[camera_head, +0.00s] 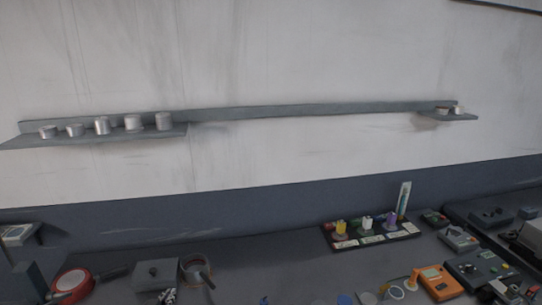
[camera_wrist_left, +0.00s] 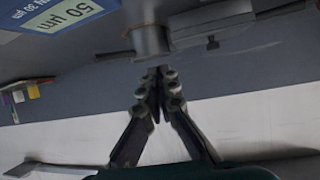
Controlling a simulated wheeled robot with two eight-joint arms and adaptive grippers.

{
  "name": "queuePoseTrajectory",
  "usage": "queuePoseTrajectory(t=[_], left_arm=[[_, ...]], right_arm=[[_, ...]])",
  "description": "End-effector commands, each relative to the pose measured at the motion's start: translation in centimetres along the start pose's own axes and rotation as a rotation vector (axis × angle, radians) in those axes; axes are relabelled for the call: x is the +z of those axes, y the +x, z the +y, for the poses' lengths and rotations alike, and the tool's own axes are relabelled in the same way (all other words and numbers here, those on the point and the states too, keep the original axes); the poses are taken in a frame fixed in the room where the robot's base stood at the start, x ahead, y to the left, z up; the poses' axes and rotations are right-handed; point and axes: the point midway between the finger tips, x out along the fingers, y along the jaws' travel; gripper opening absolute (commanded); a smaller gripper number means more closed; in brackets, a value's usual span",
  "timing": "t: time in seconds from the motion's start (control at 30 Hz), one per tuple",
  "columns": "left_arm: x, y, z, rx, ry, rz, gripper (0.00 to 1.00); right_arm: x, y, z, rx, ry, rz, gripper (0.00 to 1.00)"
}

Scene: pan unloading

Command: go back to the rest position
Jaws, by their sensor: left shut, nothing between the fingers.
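My left gripper (camera_wrist_left: 158,82) shows in the left wrist view with its two dark fingers closed together and nothing between them. In the head view, only a small dark and silver part at the bottom edge, left of centre, may belong to this gripper. My right gripper is not in view.
A grey wall shelf (camera_head: 95,137) holds several metal cans at the left. A small shelf (camera_head: 462,117) stands out at the right. The bench below carries red tape (camera_head: 72,281), a grey box (camera_head: 155,272), a black tray (camera_head: 372,239) and an orange device (camera_head: 439,282).

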Motion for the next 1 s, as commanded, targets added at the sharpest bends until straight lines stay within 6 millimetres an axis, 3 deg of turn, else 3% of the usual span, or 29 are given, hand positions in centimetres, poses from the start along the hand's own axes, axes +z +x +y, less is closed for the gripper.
queuePoseTrajectory(t=[0.03,0.1,0.23,0.4,0.53,0.7,1.0], left_arm=[[-0.1,-1.3,2.1,0.034,0.006,-0.041,0.0],[0.2,-3.1,4.4,0.068,0.008,-0.107,0.0],[1.4,-7.0,7.9,0.109,0.016,-0.229,0.0],[3.9,-12.7,10.6,0.115,0.029,-0.38,0.0],[5.6,-16.1,11.2,0.096,0.037,-0.46,0.0],[6.8,-18.4,11.2,0.073,0.042,-0.509,0.0],[7.0,-18.6,11.1,0.07,0.043,-0.516,0.0]], right_arm=[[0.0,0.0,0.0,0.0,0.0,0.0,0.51],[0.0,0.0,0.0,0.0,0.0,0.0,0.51],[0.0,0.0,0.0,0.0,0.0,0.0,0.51],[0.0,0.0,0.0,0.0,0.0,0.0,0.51],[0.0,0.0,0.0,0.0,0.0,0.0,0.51],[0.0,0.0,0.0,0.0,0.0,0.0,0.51],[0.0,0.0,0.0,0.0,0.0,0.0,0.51]])
